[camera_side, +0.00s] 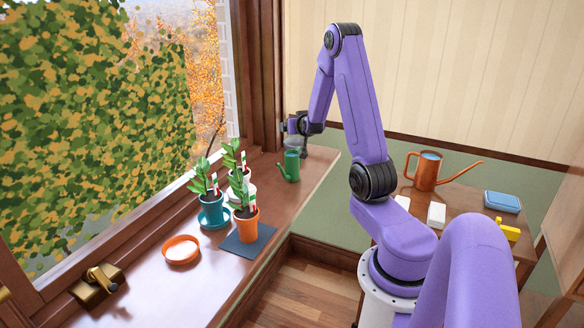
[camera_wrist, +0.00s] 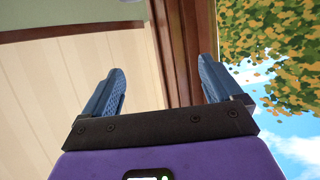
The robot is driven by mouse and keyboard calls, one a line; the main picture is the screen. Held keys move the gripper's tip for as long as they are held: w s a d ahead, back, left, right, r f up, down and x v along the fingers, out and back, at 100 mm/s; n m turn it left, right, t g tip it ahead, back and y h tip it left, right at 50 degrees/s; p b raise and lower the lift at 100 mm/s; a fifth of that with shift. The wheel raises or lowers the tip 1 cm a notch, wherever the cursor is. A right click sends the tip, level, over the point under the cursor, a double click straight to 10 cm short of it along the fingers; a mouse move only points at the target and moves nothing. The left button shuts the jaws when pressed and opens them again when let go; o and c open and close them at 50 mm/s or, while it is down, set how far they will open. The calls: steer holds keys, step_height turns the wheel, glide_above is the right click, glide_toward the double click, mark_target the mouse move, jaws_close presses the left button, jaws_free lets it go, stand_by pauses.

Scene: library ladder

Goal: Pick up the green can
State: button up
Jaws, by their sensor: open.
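The green can (camera_side: 291,166) is a small watering can with a spout pointing left. It stands upright on the far end of the wooden windowsill in the side view. My gripper (camera_side: 290,127) is above it or a little behind it, apart from it; the exact distance is hard to tell. In the wrist view my gripper (camera_wrist: 161,68) has its two blue fingers spread wide with nothing between them. The wrist view faces the wall and window frame, and the green can does not show there.
Potted plants in teal (camera_side: 212,211), orange (camera_side: 247,226) and white pots stand nearer on the sill (camera_side: 140,290), close to the can. The window frame (camera_side: 265,75) rises close to my gripper. A copper watering can (camera_side: 424,172) stands on a table at right.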

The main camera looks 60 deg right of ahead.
glide_toward(292, 156)
steer(key=x, duration=0.5)
steer(key=shift+s+d+f, duration=0.15)
steer(key=shift+s+f, duration=0.15)
steer(key=shift+x, duration=3.65)
steer(key=shift+r, duration=0.1)
steer(key=c, duration=1.2)
